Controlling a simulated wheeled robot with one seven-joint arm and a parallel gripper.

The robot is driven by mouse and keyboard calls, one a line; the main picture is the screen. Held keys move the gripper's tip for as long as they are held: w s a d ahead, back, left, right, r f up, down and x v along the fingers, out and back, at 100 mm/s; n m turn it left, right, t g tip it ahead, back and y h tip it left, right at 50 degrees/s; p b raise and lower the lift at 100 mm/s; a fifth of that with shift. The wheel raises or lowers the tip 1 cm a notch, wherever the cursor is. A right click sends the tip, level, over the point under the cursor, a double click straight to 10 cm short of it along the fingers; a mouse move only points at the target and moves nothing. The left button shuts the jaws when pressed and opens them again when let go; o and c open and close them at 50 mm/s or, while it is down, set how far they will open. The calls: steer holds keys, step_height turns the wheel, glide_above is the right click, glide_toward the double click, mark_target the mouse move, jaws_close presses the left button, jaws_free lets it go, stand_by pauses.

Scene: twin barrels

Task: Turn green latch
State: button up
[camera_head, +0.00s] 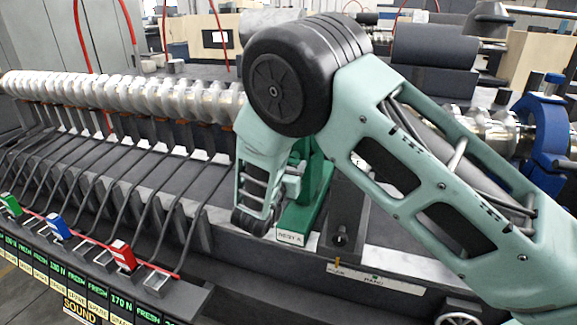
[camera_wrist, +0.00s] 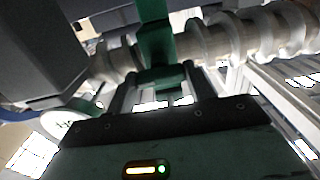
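The green latch (camera_head: 312,187) stands on the dark machine bed in the head view, a green upright on a green base with a white label at its foot. My arm covers its top. In the wrist view a green upright (camera_wrist: 155,40) rises ahead with a green block (camera_wrist: 160,77) at its lower end. My gripper (camera_wrist: 160,82) has its two dark fingers apart, one on each side of this block. Whether the fingers press on it or stand just clear, I cannot tell. In the head view the fingertips are hidden behind my wrist.
A long ribbed metal shaft (camera_head: 130,92) runs along the machine; it fills the right of the wrist view. A dark block (camera_wrist: 35,45) is close at the left there. Red, blue and green levers (camera_head: 122,256) line the front panel. A blue clamp (camera_head: 545,125) stands right.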

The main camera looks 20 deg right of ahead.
steer(key=shift+n, duration=0.4)
steer(key=n+p, duration=0.1)
steer(key=n, duration=0.2)
steer(key=shift+n, duration=0.4)
steer(key=n+p, duration=0.4)
steer(key=n, duration=0.9)
steer(key=shift+p, duration=0.3)
steer(key=shift+n, duration=0.3)
steer(key=shift+a, duration=0.1)
steer(key=o, duration=1)
